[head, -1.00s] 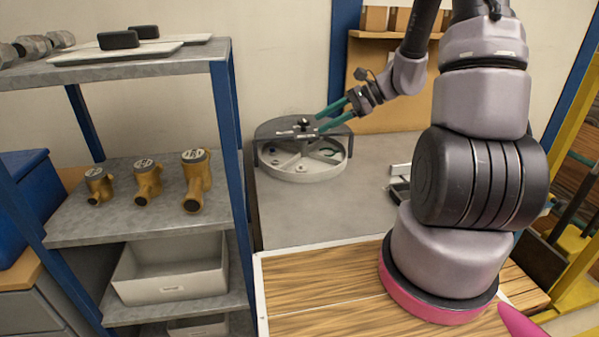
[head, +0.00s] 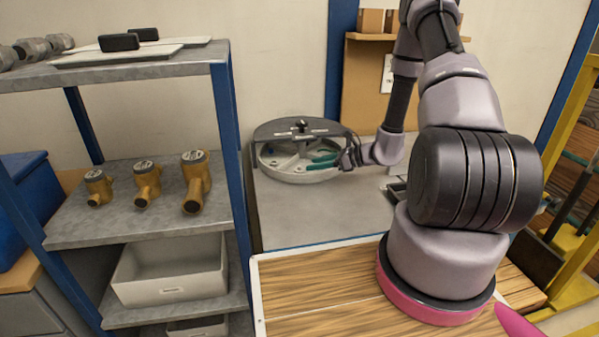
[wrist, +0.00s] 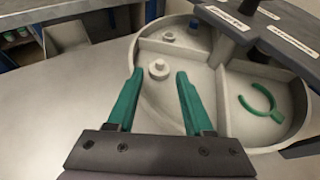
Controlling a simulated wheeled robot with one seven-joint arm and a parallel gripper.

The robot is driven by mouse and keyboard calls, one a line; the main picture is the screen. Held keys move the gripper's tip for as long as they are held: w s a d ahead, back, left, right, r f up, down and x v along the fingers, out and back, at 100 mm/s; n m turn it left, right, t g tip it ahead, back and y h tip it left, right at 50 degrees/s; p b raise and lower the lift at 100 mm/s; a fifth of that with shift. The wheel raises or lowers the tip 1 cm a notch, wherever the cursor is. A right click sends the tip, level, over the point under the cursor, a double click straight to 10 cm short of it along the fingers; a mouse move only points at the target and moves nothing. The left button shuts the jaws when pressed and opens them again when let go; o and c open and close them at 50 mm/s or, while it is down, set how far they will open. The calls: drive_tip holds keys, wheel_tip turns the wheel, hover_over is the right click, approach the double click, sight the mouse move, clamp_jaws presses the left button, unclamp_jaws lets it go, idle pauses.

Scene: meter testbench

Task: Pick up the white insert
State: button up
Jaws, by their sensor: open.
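The white insert (wrist: 158,69) is a small round stepped piece standing in one compartment of the round grey tray (wrist: 296,122) in the wrist view. My gripper (wrist: 160,76) is open. Its two green fingertips appear to the left and right of the insert in the picture, with gaps on both sides. I cannot tell the remaining height between them. In the head view my gripper (head: 318,161) reaches from the right over the tray (head: 297,178); the insert cannot be made out there.
A dark raised bracket (wrist: 262,30) spans the tray's far side. The bench (head: 320,215) in front is clear. A shelf with brass meters (head: 146,181) stands left.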

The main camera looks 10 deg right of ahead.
sight(304, 170)
drive_tip(key=x, duration=0.5)
drive_tip(key=shift+w, duration=0.1)
drive_tip(key=shift+c, duration=0.4)
clamp_jaws()
